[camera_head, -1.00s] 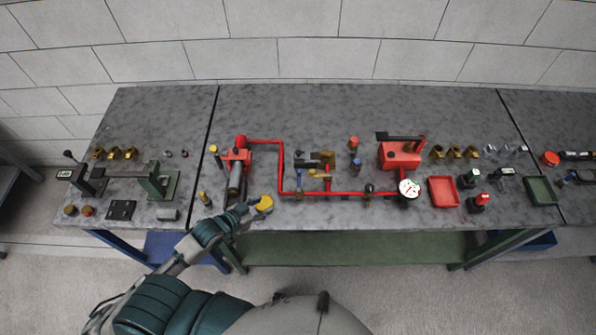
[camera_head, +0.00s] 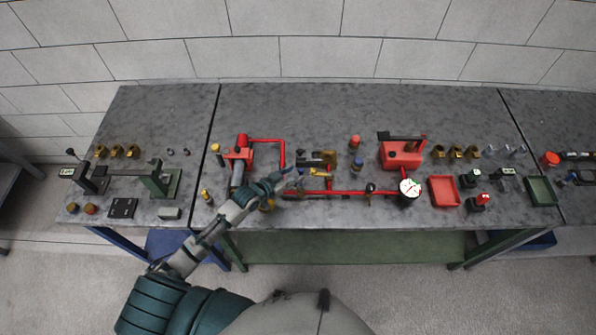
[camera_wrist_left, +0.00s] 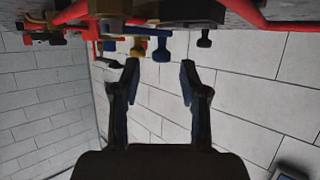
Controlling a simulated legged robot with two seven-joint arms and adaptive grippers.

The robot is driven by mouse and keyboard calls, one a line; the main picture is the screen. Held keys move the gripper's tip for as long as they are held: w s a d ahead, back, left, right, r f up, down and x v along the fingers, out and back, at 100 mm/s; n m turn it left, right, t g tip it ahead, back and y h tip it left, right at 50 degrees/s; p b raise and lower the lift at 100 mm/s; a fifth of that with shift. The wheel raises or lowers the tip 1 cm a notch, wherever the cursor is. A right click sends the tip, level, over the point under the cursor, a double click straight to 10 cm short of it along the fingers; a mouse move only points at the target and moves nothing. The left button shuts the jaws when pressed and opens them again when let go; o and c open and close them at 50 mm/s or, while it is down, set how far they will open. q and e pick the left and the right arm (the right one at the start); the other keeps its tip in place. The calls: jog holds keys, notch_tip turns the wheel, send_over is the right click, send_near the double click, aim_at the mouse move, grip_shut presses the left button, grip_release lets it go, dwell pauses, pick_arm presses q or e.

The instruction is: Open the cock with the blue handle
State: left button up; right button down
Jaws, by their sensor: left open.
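My left gripper (camera_head: 291,178) is over the front of the middle workbench, at the left side of the valve group on the red pipe (camera_head: 345,192). It is open and empty. In the left wrist view, which is upside down, the two fingers (camera_wrist_left: 158,75) stand apart with a blue handle (camera_wrist_left: 160,48) seen beyond and between their tips, apart from them. A yellow handle (camera_wrist_left: 138,47) is beside it. In the head view the gripper covers part of the pipe; I cannot clearly pick out the blue handle of the cock there. My right gripper is out of view.
A red pump (camera_head: 402,153) and a white gauge (camera_head: 410,188) are to the right. A green clamp fixture (camera_head: 160,182) stands at the left. The back of the bench is clear.

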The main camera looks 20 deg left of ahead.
pick_arm(q)
jog(key=shift+a+x, duration=0.25)
jog(key=shift+x, duration=0.95)
jog(key=shift+w, duration=0.1)
jog(key=shift+d, duration=0.1)
jog(key=shift+c, duration=1.1)
jog(key=shift+d, duration=0.1)
grip_shut()
